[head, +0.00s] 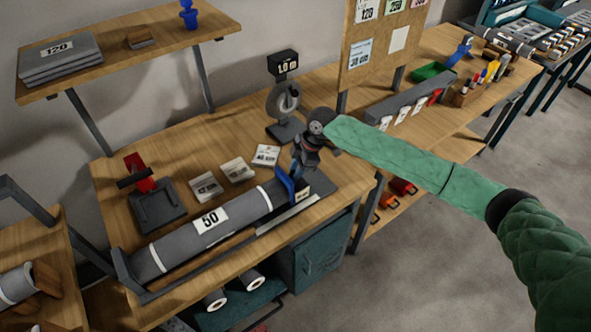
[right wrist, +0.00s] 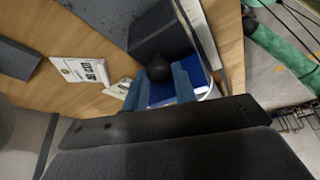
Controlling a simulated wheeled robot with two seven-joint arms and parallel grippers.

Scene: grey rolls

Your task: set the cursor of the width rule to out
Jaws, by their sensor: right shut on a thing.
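The width rule is a pale metal strip (head: 288,215) along the front edge of the bench, in front of the right end of the grey roll marked 50 (head: 165,252). My right gripper (head: 288,186) points down at this end of the roll. In the right wrist view its blue fingers (right wrist: 158,84) are shut on a round black knob (right wrist: 158,70) beside a dark block (right wrist: 160,32), which looks like the cursor. In the head view my gripper mostly hides the cursor, and I cannot read its setting. My left gripper is in neither view.
Several white cards (head: 238,169) lie behind the roll. A grey and red device (head: 158,207) stands at the left, and a stand with a 1.0 m sign (head: 283,64) at the back. A shelf (head: 135,58) hangs above.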

